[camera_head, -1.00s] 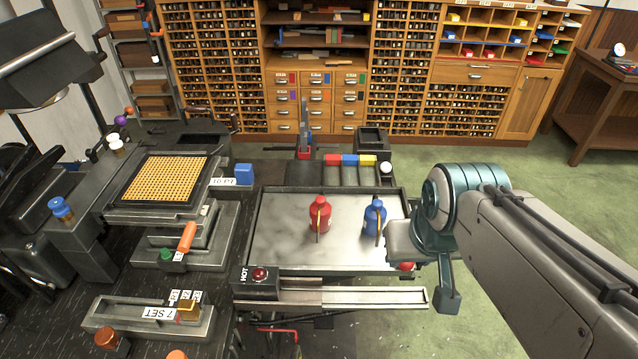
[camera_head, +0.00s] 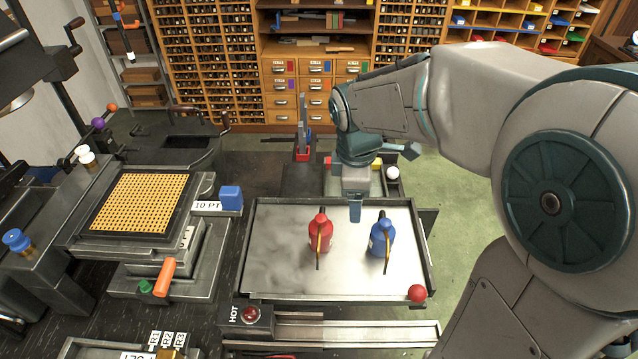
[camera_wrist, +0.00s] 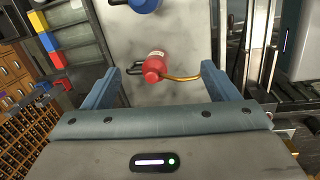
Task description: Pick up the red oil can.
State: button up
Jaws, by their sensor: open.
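The red oil can (camera_head: 320,236) stands upright on the grey metal tray (camera_head: 277,268), with its thin brass spout toward the front. A blue oil can (camera_head: 381,240) stands to its right. My gripper (camera_head: 355,212) is behind the two cans, at the tray's far side, pointing down. In the wrist view my gripper (camera_wrist: 172,76) is open, and the red oil can (camera_wrist: 155,68) shows between and beyond its two blue fingers. The brass spout points toward the right finger. The blue can (camera_wrist: 146,5) is cut off at the top edge. I see no contact with either can.
A red ball knob (camera_head: 417,293) sits at the tray's front right corner. A box marked HOT with a red button (camera_head: 251,315) is at the front left. A blue block (camera_head: 231,197) stands left of the tray. The tray around the red can is bare.

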aim_at(321, 215)
jog(key=w+a+f+n, duration=0.2)
jog(key=n, duration=0.1)
jog(key=w+a+f+n+g, duration=0.1)
jog(key=w+a+f+n, duration=0.1)
jog(key=n, duration=0.1)
jog(key=w+a+f+n, duration=0.2)
jog(key=n, duration=0.1)
jog(key=shift+w+a+y, duration=0.15)
jog(key=shift+y, duration=0.25)
jog(key=shift+w+a+f+n, duration=0.1)
jog(key=shift+a+f+n, duration=0.1)
jog(key=shift+f+n, duration=0.1)
notch_tip(321, 215, down, 8)
jog(key=shift+f, duration=0.2)
jog(key=f, duration=0.2)
jog(key=f+p, duration=0.1)
jog(key=f, duration=0.1)
jog(key=shift+s, duration=0.4)
jog(key=shift+d+f, duration=0.1)
jog(key=shift+f, duration=0.5)
jog(key=c, duration=1.2)
